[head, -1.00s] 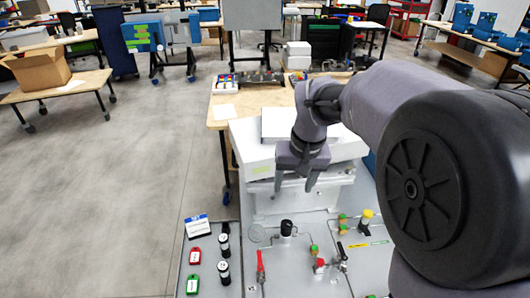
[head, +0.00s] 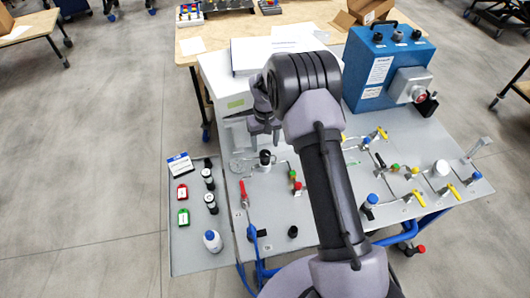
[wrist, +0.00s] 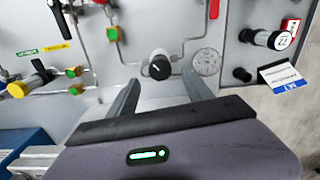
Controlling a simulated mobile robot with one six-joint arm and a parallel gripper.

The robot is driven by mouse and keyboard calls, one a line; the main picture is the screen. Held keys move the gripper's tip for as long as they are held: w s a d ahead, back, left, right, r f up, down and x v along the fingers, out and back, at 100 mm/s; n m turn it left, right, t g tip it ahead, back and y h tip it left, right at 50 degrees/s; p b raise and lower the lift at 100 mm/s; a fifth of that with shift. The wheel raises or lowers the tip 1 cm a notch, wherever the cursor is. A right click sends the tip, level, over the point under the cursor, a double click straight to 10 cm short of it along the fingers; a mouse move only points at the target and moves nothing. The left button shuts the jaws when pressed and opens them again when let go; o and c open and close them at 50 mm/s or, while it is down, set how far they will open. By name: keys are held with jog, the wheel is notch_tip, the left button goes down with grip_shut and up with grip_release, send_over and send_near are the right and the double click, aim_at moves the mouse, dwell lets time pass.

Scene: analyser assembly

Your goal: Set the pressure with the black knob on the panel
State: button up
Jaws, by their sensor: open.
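The black knob (head: 265,157) stands on the grey panel (head: 262,215), on a pale round body with thin pipes. In the wrist view the knob (wrist: 159,66) shows a white mark on its top, just beyond and between my fingertips. My gripper (head: 264,137) is open and empty behind and above the knob in the head view. Its two fingers also show in the wrist view (wrist: 161,80), one on each side of the knob's line, with no visible contact. A round dial gauge (wrist: 207,62) sits right of the knob in the wrist view.
A red-handled valve (head: 243,193) and small red-green fittings (head: 295,182) are near the knob. A side board (head: 188,240) holds vials, tags and a white bottle (head: 212,240). A blue box (head: 385,65) and yellow-handled valves stand right. A white instrument (head: 215,75) is behind.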

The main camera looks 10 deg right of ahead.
aim_at(265, 153)
notch_tip(265, 153, down, 5)
jog(key=shift+r, duration=0.1)
